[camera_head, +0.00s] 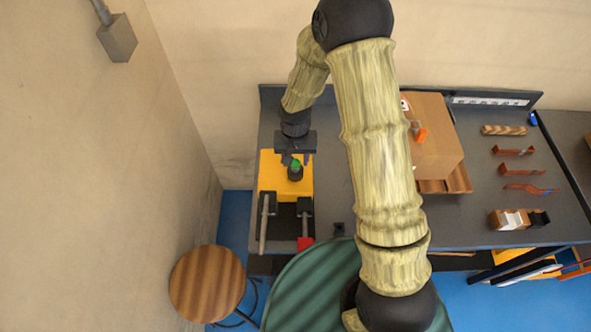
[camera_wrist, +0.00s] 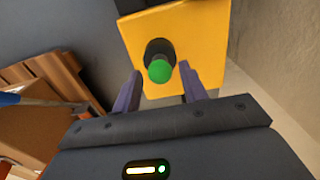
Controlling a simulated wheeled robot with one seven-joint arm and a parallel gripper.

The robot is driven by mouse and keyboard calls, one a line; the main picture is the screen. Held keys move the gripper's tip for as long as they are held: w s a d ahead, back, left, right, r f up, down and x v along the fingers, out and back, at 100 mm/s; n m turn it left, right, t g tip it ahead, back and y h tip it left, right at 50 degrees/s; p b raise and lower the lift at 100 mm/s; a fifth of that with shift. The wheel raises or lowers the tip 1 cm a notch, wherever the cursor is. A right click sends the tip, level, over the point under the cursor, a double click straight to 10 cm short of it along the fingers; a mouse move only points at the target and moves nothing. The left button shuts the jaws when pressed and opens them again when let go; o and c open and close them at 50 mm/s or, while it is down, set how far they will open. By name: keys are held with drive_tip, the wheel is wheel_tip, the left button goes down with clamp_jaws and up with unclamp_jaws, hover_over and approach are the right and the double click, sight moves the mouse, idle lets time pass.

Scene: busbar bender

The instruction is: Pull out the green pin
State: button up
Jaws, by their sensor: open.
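The green pin (camera_wrist: 160,71) shows its round green top, set in a dark collar on the yellow plate (camera_wrist: 203,30) of the bender. In the head view the green pin (camera_head: 295,164) stands just below my gripper (camera_head: 295,158), on the yellow bender (camera_head: 268,172). In the wrist view my gripper (camera_wrist: 158,90) is open, with one finger on the left and one on the right of the pin's top. I see a gap on both sides, so the fingers look apart from the pin. How deep the pin sits in the collar is hidden.
A cardboard box (camera_head: 436,140) stands on the dark workbench (camera_head: 478,205) to the right, behind my arm. Copper strips (camera_head: 514,151) lie farther right. The wall is close on the left.

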sight(295, 161)
drive_tip(key=shift+f, duration=0.55)
clamp_jaws()
drive_tip(key=shift+r, duration=0.15)
drive_tip(key=shift+r+p, duration=1.4)
drive_tip(key=shift+r, duration=0.6)
drive_tip(key=shift+r+p, duration=1.8)
drive_tip(key=shift+r, duration=0.7)
drive_tip(key=shift+f, duration=0.1)
